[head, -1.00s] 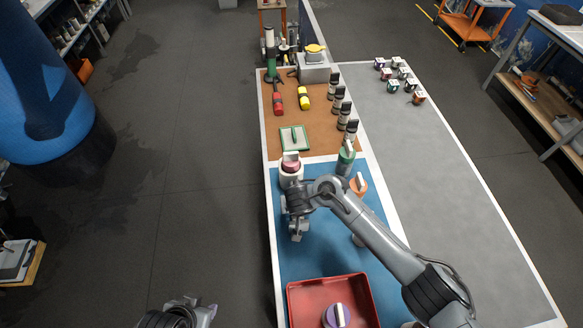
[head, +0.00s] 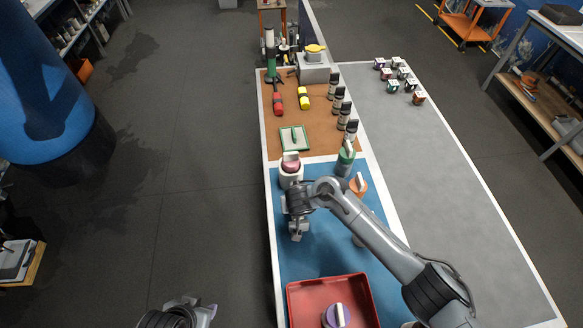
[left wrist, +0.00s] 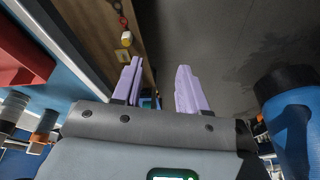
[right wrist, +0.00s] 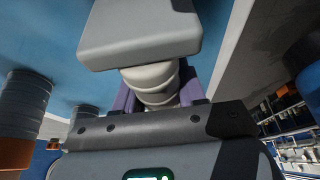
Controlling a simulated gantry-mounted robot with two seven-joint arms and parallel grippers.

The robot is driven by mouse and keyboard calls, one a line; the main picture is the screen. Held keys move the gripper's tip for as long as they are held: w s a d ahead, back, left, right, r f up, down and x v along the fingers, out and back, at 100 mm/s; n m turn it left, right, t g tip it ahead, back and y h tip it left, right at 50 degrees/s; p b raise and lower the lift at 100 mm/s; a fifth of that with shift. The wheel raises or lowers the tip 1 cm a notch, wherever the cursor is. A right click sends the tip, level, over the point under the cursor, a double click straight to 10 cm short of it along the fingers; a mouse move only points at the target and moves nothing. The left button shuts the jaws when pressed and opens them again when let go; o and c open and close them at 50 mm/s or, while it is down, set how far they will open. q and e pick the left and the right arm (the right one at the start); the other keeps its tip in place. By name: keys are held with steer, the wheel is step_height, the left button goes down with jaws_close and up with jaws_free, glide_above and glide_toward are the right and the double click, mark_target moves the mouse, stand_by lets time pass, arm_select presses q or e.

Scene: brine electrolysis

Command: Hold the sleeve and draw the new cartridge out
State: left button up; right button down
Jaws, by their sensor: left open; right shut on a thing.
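The white sleeve (head: 291,179) with a pink cartridge (head: 291,163) in its top stands at the left edge of the blue mat, near the brown mat. The cartridge carries a pale handle. My right gripper (right wrist: 158,90) is shut on the sleeve; its purple fingers lie either side of a pale ridged body (right wrist: 155,80) in the right wrist view. A large grey block hides the upper part there. My left gripper (left wrist: 160,85) is open and empty, away from the table; in the head view only part of its arm shows at the bottom edge.
A green-topped container (head: 346,160) and an orange-topped one (head: 359,184) stand right of the sleeve. A red tray (head: 298,300) with a purple-topped piece lies nearer. Behind are a green-edged pad (head: 294,147) and several dark-capped bottles (head: 351,130). My right arm crosses the blue mat.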

arm_select(q)
steer(key=shift+o, duration=0.4)
steer(key=shift+o, duration=2.4)
steer(key=shift+w+f, duration=0.1)
steer(key=shift+w, duration=0.15)
steer(key=o, duration=0.3)
steer(key=w+d+f+n, duration=0.1)
steer(key=w+d+n, duration=0.1)
steer(key=w, duration=0.8)
steer(key=shift+d+f, duration=0.25)
steer(key=shift+d, duration=0.45)
steer(key=n, duration=0.2)
glide_toward(291, 154)
steer(key=f, duration=0.1)
steer(key=shift+t+y, duration=0.4)
steer(key=shift+d+x, duration=0.15)
steer(key=shift+x, duration=2.8)
steer(key=shift+d+x, duration=0.15)
steer(key=shift+x, duration=2.85)
